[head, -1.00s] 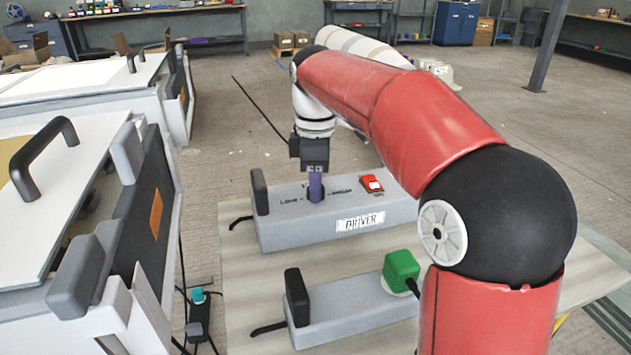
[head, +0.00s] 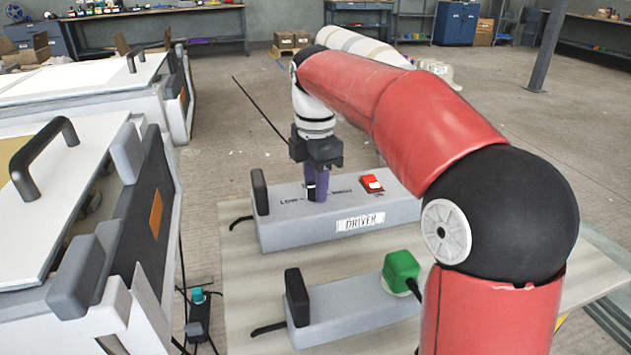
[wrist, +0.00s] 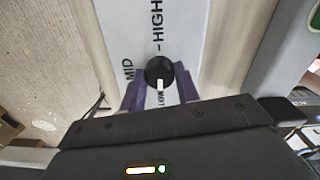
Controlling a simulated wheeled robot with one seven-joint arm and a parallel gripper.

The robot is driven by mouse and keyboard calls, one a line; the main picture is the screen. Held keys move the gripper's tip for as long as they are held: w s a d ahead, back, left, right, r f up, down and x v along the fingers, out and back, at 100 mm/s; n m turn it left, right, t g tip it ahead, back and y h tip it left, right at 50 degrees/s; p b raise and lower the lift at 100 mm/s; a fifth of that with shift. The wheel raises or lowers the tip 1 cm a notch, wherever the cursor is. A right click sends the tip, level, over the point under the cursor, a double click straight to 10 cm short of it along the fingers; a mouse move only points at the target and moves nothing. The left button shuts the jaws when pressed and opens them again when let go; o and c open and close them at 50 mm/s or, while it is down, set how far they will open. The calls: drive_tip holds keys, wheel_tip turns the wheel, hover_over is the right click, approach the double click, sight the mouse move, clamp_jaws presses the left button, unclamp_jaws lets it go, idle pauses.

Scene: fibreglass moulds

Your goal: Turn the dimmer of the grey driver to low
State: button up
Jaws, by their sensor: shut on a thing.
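The grey driver (head: 290,232) is a long box with a "DRIVER" label on its front, on the pale board. My gripper (head: 316,196) points straight down onto its top, with its purple fingers shut on the dimmer. In the wrist view the dimmer (wrist: 158,70) is a round black knob with a white pointer line, a finger on each side of it. The pointer points down the picture at the LOW marking (wrist: 162,98). The MID marking (wrist: 129,70) is at the left and HIGH (wrist: 157,20) at the top. The fingers largely hide the knob in the head view.
A red rocker switch (head: 371,183) is on the driver's right part, and a black upright piece (head: 260,191) at its left end. In front lies a second grey box (head: 345,312) with a green block (head: 401,270). White moulds (head: 95,85) with black handles stand at left.

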drive_tip(key=o, duration=1)
drive_tip(key=shift+c, duration=0.2)
wheel_tip(320, 180, up, 8)
drive_tip(key=shift+f, duration=0.1)
